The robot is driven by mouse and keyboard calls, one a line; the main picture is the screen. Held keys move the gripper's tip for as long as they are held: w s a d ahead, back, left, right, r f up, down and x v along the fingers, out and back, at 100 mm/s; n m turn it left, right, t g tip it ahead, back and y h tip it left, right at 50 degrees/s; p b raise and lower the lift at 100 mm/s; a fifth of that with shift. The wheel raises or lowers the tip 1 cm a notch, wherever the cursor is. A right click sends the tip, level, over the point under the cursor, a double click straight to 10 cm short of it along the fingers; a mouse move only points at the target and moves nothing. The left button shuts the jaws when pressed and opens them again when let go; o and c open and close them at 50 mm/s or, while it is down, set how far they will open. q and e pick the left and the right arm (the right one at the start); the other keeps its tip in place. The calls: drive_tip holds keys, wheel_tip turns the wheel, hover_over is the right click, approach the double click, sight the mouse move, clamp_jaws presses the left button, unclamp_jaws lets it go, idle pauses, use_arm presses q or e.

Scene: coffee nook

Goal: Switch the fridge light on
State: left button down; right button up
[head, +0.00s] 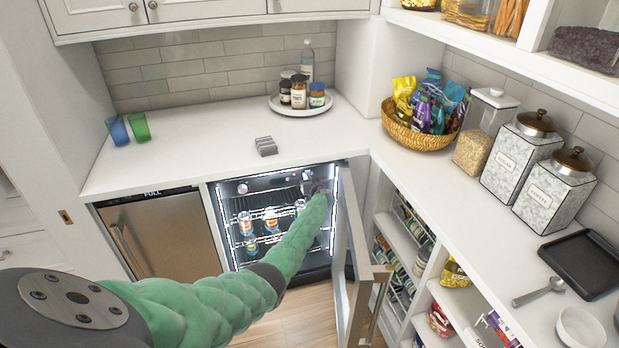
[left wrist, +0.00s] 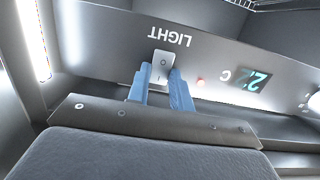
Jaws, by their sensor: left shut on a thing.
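The fridge (head: 262,180) stands under the counter with its door (head: 352,255) swung open. Bright white strips (left wrist: 32,40) run along its inner edges, and the inside looks lit. In the left wrist view, a small white rocker switch (left wrist: 162,68) sits on the grey panel beside the word LIGHT. My left arm reaches into the top right of the fridge. My left gripper (head: 312,184) also shows in the left wrist view (left wrist: 165,85), its blue fingers shut on the switch, one on each side. My right gripper is not in view.
A display reading 22 C (left wrist: 256,82) and a small red light (left wrist: 200,81) are on the same panel. Cans (head: 270,218) stand on the fridge shelves. The open door is close to my arm's right side. A pantry shelf (head: 400,238) stands beyond it.

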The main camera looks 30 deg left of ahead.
use_arm(q)
drive_tip(key=c, duration=1.2)
unclamp_jaws()
drive_tip(key=shift+s+r, duration=0.1)
drive_tip(key=shift+c, duration=0.2)
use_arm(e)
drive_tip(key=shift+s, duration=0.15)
use_arm(q)
drive_tip(key=shift+s+d, duration=0.25)
drive_tip(key=shift+d, duration=0.3)
drive_tip(key=f+v, duration=0.1)
drive_tip(key=v, duration=0.5)
drive_tip(key=shift+s+r+p, duration=0.3)
drive_tip(key=shift+r+p, duration=0.1)
drive_tip(key=shift+r, duration=0.1)
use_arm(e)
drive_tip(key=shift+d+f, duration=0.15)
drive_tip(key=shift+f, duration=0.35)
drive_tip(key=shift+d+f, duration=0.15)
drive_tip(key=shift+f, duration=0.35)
use_arm(q)
drive_tip(key=shift+d, duration=0.1)
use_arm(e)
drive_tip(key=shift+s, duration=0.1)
